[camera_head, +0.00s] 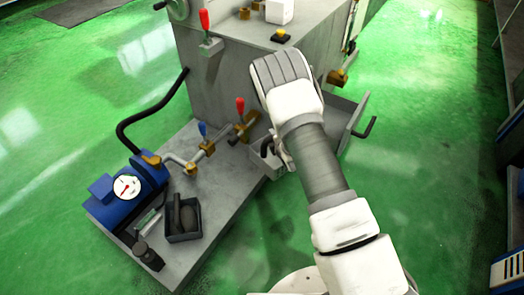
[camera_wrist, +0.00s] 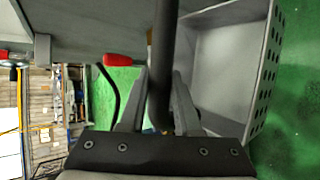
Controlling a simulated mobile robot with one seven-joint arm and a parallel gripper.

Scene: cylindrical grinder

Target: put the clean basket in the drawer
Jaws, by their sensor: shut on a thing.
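My gripper (camera_wrist: 161,85) is shut on a dark upright bar, which appears to be the handle of the clean basket. The grey basket (camera_wrist: 268,75) with a perforated wall is to the right of the fingers in the wrist view. In the head view a grey edge of the basket (camera_head: 262,166) shows left of my arm, and my arm hides the rest. The grey drawer (camera_head: 352,122) stands open at the right side of the machine, with a dark handle (camera_head: 370,127). I cannot tell whether the basket touches the drawer.
The grey machine (camera_head: 215,90) stands behind, with a red lever (camera_head: 204,19) on it. A low grey platform (camera_head: 225,195) carries pipes, a blue pump with a gauge (camera_head: 127,187), and a dark bin (camera_head: 184,236) with dark parts. The green floor is clear at right.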

